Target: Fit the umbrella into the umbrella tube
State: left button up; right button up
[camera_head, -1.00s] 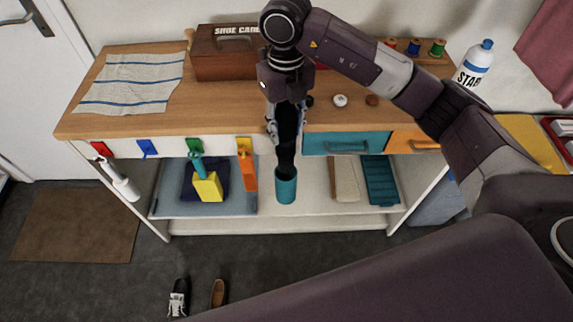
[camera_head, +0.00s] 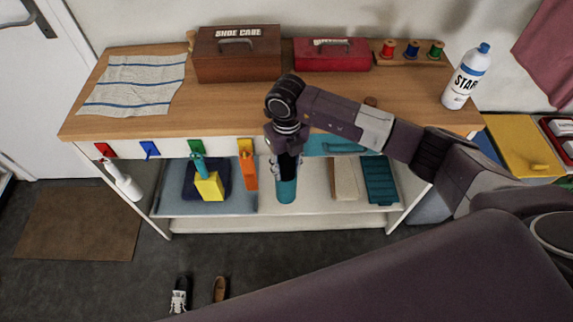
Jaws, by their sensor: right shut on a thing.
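The teal umbrella tube (camera_head: 286,191) stands upright at the front of the shelf under the counter. My right gripper (camera_head: 285,164) is just above the tube's mouth, pointing down, and is shut on the black umbrella (camera_head: 288,166). Only a short dark stretch of the umbrella shows between the fingers. Its lower part is hidden inside the tube, and its upper end is hidden by my wrist. My left gripper is not in view.
On the counter stand a brown shoe care box (camera_head: 238,62), a red box (camera_head: 332,57) and a white bottle (camera_head: 466,78).

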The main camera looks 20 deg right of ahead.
jog(key=shift+f, duration=0.15)
jog(key=o, duration=1.4)
jog(key=shift+r, duration=0.4)
notch_tip(320, 180, up, 12)
jog(key=shift+f+b, duration=0.15)
jog(key=shift+b, duration=0.85)
jog(key=shift+f, duration=0.1)
